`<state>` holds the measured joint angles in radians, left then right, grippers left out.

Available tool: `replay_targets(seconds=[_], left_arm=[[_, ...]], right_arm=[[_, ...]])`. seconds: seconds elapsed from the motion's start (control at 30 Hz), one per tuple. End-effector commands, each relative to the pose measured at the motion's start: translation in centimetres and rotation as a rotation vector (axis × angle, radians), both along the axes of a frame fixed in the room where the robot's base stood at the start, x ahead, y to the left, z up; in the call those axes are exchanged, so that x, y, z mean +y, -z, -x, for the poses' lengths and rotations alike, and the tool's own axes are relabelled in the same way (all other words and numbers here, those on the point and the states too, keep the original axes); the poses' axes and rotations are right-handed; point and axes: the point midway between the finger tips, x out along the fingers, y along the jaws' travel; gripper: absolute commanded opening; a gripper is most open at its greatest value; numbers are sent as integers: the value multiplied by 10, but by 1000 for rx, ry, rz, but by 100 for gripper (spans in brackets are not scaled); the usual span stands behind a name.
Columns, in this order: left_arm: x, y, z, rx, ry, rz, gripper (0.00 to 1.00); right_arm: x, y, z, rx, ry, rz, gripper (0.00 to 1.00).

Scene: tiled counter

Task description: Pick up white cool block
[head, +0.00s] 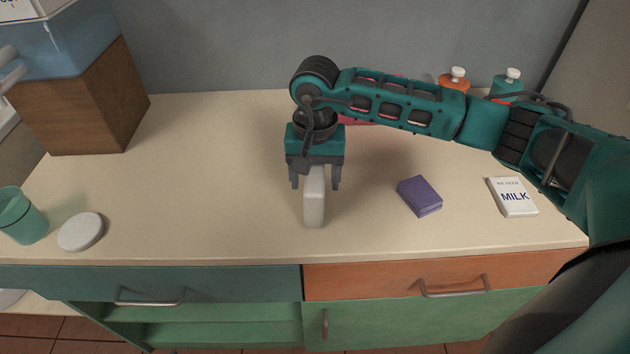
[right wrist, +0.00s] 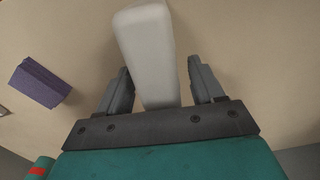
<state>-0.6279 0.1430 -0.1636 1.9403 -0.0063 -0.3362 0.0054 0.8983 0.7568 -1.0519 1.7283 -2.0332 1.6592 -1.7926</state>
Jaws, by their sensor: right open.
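The white block (head: 314,200) stands on the counter near its front edge, left of the purple box in the head view. My right gripper (head: 315,184) is above and around its upper part, with one finger on each side. In the right wrist view the white block (right wrist: 148,58) lies between the two open fingers of the right gripper (right wrist: 160,85), with a visible gap to the right finger; the left finger is close to it. The top of the block is partly hidden by the gripper in the head view. My left gripper is not in view.
A teal cup (head: 20,216) and a white round lid (head: 81,231) are at the left. Orange (head: 455,80) and teal (head: 507,85) bottles stand at the back. The counter's left middle is clear.

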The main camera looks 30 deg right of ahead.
Motion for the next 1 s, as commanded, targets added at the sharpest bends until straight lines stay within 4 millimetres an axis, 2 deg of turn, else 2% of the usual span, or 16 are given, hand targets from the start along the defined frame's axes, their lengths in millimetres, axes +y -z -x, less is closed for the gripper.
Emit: replay_targets(seconds=[0.23,0.9,1.0], left_arm=[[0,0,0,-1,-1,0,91],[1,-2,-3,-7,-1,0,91],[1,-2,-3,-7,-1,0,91]], right_arm=[[0,2,0,-1,-1,0,67],[0,1,0,-1,-1,0,3],[1,0,-1,-3,-1,-2,0]])
